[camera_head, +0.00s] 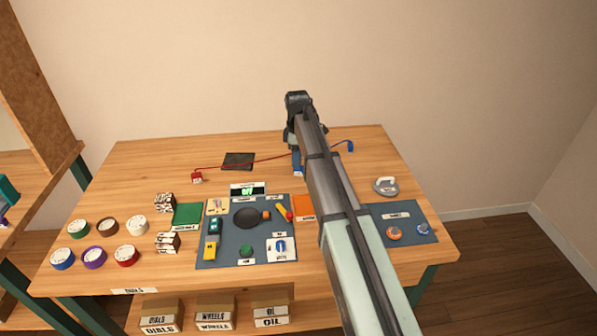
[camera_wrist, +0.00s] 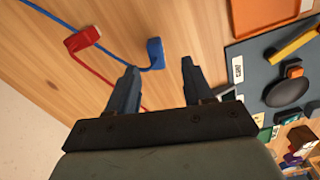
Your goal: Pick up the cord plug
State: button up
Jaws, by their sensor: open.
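Two plug-like blocks on cords lie on the wooden table in the wrist view: a blue block (camera_wrist: 155,53) at the end of a blue cord, and a red block (camera_wrist: 82,40) farther left on a red cord. My gripper (camera_wrist: 159,66) is open and empty, fingers pointing toward the table. The red block is outside the left finger. In the head view my gripper (camera_head: 298,165) is over the back of the table, and my arm hides part of the cords.
A red box (camera_head: 197,177) and a blue box (camera_head: 350,146) stand at the outer cord ends. A grey mat (camera_head: 222,255) with phone parts, an orange tray (camera_head: 305,207), several dials and a right-hand mat (camera_head: 420,216) lie toward the front. The back right table is mostly clear.

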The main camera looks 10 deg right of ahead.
aim_at(299, 171)
jog(key=shift+w+d+f, duration=0.1)
jog(key=shift+f, duration=1.35)
jog(key=shift+w+d+f, duration=0.1)
jog(key=shift+f, duration=1.3)
grip_shut()
jog(key=shift+r, duration=0.15)
